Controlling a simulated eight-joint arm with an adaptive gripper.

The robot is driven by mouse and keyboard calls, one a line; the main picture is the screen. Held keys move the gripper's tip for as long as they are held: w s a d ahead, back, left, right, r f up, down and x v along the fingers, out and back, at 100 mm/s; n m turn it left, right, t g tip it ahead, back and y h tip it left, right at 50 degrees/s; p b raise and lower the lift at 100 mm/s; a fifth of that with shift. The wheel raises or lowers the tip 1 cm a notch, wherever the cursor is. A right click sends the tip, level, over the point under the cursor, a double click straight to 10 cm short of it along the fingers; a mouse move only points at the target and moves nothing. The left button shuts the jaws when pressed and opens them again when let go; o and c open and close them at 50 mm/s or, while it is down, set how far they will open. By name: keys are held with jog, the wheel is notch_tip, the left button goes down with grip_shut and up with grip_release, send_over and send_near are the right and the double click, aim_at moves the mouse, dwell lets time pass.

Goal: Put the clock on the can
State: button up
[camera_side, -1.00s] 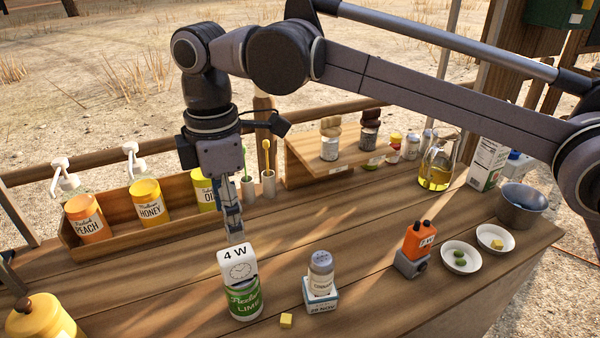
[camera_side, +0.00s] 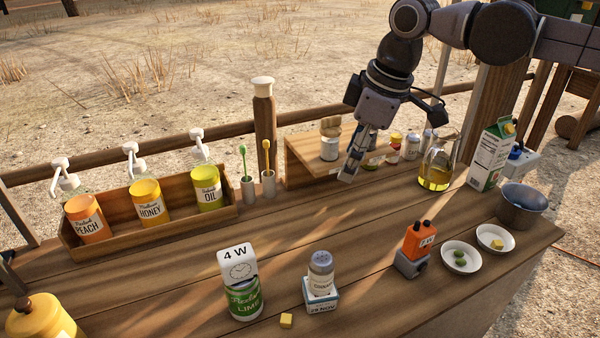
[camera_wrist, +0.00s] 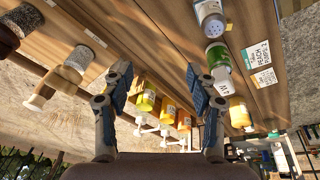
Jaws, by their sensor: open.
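The clock (camera_side: 238,264) is a white block with a clock face and "4 W" on it. It sits on top of the green lime can (camera_side: 246,301) at the front middle of the wooden counter. In the wrist view the green can (camera_wrist: 216,54) and the white clock (camera_wrist: 222,84) show right of centre. My gripper (camera_side: 349,174) is well away from them, up and to the right in the side view, near the wooden riser. In the wrist view my gripper (camera_wrist: 159,82) has its fingers apart with nothing held between them.
A grey-lidded jar (camera_side: 320,265) on a small box and a yellow cube (camera_side: 286,321) are right of the can. A crate (camera_side: 148,232) of bottles stands at the back left. A glass jug (camera_side: 436,172) is right of my gripper. The counter's middle is clear.

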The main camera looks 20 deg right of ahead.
jog(key=s+d+f+m+t, duration=0.2)
jog(key=s+d+f+m, duration=0.2)
jog(key=d, duration=0.5)
jog(key=s+d+f+m+t+h, duration=0.1)
jog(key=s+d+f+m+t, duration=0.1)
jog(key=s+d+f+m, duration=0.3)
jog(key=s+d+f, duration=0.4)
jog(key=shift+d+m, duration=0.3)
